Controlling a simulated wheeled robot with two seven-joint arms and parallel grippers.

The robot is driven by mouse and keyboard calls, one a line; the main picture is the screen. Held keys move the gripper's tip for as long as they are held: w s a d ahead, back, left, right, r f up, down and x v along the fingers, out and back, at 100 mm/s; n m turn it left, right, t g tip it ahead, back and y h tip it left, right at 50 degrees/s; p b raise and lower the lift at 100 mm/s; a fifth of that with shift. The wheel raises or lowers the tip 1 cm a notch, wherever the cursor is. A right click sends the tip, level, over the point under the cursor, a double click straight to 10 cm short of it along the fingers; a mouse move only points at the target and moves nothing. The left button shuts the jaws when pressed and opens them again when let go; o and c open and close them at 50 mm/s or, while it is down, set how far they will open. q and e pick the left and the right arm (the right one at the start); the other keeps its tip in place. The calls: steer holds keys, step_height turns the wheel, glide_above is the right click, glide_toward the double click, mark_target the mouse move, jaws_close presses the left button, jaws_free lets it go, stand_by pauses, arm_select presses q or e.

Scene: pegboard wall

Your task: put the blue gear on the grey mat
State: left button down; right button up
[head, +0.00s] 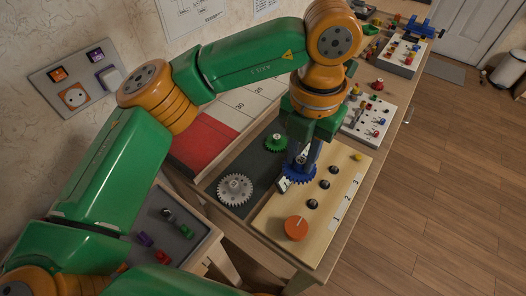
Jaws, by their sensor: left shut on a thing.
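My left gripper (300,164) points down and is shut on the blue gear (309,178). The fingers hide part of the gear. The gear is at the left side of the light wooden board (270,230), close to the edge of the dark grey mat (226,171). I cannot tell whether it touches the board or hangs above it. On the mat are a light grey gear (235,189) and a green gear (275,143). My right gripper is not in view.
A red and white panel (205,140) lies left of the mat. A grey tray (190,225) with small coloured parts is at the lower left. A white board (368,122) with pegs stands beyond.

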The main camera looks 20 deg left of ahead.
arm_select(q)
steer(key=w+a+f, duration=0.2)
steer(key=a+f, duration=0.1)
steer(key=w+a+f+p, duration=0.1)
steer(key=w+a+f, duration=0.1)
steer(key=a, duration=0.1)
steer(key=w+a+f+p, duration=0.1)
steer(key=w+a+f, duration=0.1)
steer(key=a+f, duration=0.1)
steer(key=shift+w+a+f, duration=0.35)
steer(key=shift+w+a, duration=0.05)
steer(key=f+p, duration=0.1)
steer(key=f, duration=0.2)
steer(key=shift+a, duration=0.2)
steer(key=shift+w+f, duration=0.1)
steer(key=shift+f, duration=0.2)
steer(key=shift+f, duration=0.1)
steer(key=c, duration=0.7)
jaws_free()
